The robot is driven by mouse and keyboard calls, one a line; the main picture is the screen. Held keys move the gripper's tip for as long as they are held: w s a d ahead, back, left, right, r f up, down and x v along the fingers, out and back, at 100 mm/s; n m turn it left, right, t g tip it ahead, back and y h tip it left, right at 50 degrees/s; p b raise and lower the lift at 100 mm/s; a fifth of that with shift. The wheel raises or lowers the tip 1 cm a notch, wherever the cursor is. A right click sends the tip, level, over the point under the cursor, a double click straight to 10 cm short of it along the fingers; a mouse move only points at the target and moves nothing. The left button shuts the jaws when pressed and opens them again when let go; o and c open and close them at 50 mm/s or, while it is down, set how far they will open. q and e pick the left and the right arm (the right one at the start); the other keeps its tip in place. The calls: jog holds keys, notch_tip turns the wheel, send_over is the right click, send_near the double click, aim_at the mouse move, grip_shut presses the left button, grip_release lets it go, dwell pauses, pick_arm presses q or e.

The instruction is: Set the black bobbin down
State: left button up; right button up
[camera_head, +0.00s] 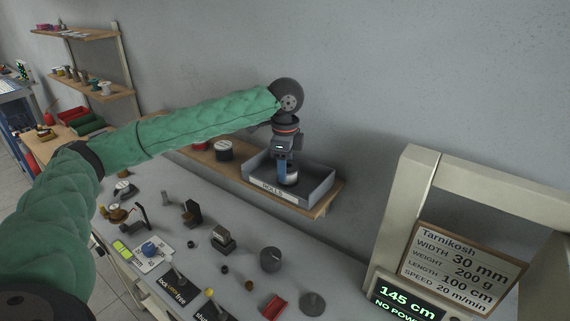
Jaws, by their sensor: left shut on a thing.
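My left gripper (286,170) points down inside the grey tray (318,185) labelled ROLLS, which stands on the wooden wall shelf. It is shut on a small round piece with a dark top and a pale side, which I take to be the black bobbin (292,179). The fingers partly cover the bobbin, and I cannot tell whether it touches the tray floor. My right gripper is out of view.
The grey bench below holds knobs, a black cylinder (270,260), a red block (273,307) and a dark disc (312,304). A cream frame with a sign (462,262) stands at the right.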

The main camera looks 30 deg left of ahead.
pick_arm(q)
jog(key=o, duration=0.9)
jog(key=shift+f, duration=0.1)
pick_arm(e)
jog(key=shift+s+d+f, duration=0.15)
pick_arm(q)
jog(key=shift+o, duration=0.2)
jog(key=shift+r, duration=0.2)
notch_tip(320, 180, up, 12)
jog(key=b, duration=0.3)
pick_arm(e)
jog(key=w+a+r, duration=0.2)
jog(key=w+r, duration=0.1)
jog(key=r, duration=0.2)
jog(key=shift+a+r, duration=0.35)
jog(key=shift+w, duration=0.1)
pick_arm(q)
jog(key=shift+f, duration=0.1)
